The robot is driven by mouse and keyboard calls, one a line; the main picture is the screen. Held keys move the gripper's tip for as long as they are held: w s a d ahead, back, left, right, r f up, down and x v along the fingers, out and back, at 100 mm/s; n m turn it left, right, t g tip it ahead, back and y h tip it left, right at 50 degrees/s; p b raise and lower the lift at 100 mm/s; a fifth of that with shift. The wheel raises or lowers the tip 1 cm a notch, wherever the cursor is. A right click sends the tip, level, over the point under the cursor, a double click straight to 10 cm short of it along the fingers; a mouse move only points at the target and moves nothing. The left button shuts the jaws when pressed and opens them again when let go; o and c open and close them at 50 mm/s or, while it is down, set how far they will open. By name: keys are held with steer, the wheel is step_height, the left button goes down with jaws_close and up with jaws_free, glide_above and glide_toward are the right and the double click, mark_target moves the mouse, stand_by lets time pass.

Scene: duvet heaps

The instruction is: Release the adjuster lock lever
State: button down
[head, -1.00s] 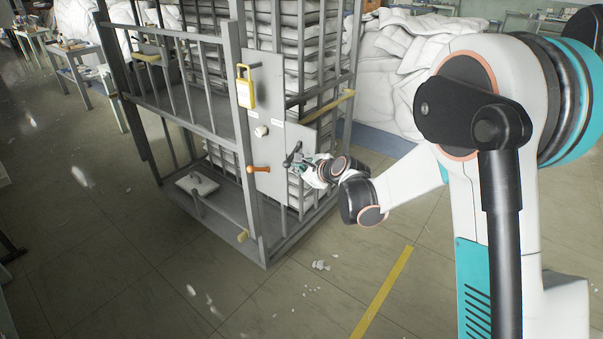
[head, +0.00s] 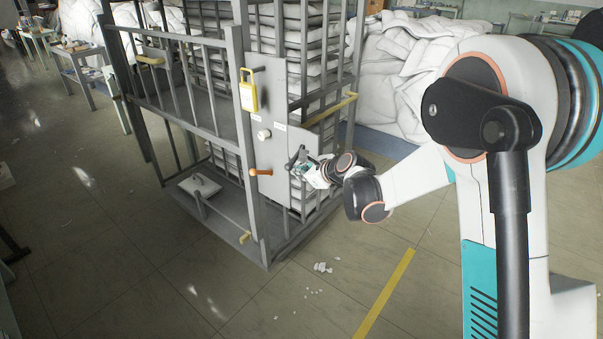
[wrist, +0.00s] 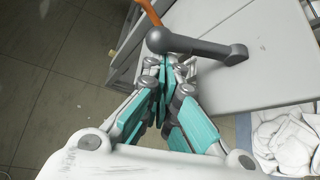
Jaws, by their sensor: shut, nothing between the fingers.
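A dark grey lever (wrist: 200,46) with a ball end sticks out from a light grey panel (wrist: 270,60) in the wrist view. In the head view, the lever (head: 297,157) is small, on the lower part of the panel (head: 265,100). I cannot read its label. My gripper (wrist: 165,70) is shut and empty, its fingertips just below the ball end in the wrist view. I cannot tell whether they touch it. In the head view my gripper (head: 303,169) is close beside the lever, partly hiding the panel behind.
An orange-handled lever (head: 260,172), a white knob (head: 263,134) and a yellow padlock-shaped tag (head: 248,92) are on the panel side of the grey metal cage (head: 243,60). White duvet heaps (head: 400,65) lie behind. Floor in front is mostly clear, with small white scraps (head: 322,267).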

mark_target(297, 156)
steer(key=r+m+g+y+p, duration=0.1)
steer(key=s+r+m+g+y+p, duration=0.1)
steer(key=r+m+g, duration=0.1)
steer(key=a+r+m+g+y, duration=0.1)
steer(key=r, duration=0.1)
steer(key=shift+s+r+m+g+y+p, duration=0.2)
steer(key=shift+m+g+y+p, duration=0.1)
steer(key=shift+m+p, duration=0.1)
stand_by(0.4)
steer(key=shift+r+p, duration=0.45)
steer(key=shift+r, duration=0.3)
